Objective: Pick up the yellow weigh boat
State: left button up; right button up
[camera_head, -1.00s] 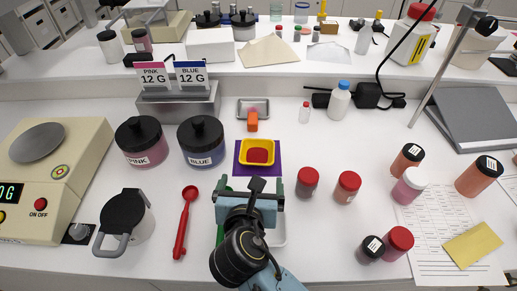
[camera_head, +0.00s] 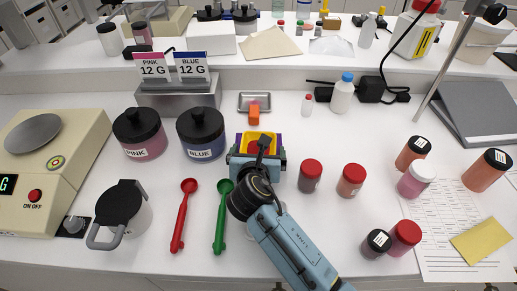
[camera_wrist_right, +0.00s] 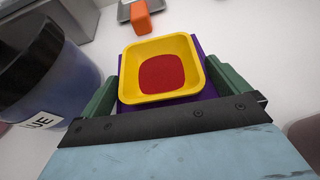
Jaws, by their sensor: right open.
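The yellow weigh boat (camera_head: 262,136) shows partly in the head view, its near side hidden by my right gripper (camera_head: 257,147). In the right wrist view the yellow weigh boat (camera_wrist_right: 133,66) is whole, a square tray with a red patch inside its floor. It sits on a purple pad (camera_wrist_right: 207,82). My right gripper (camera_wrist_right: 163,75) is open, with a green finger on each side of the boat's near part. I cannot tell whether either finger touches it. My left gripper is in neither view.
The blue jar (camera_head: 201,135) stands close left of my right gripper, and a red-capped jar (camera_head: 310,176) close right. An orange block (camera_head: 254,117) lies beyond, by a small metal tray (camera_head: 267,99). Red (camera_head: 183,218) and green (camera_head: 222,215) scoops lie on the near left.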

jog(key=c, duration=1)
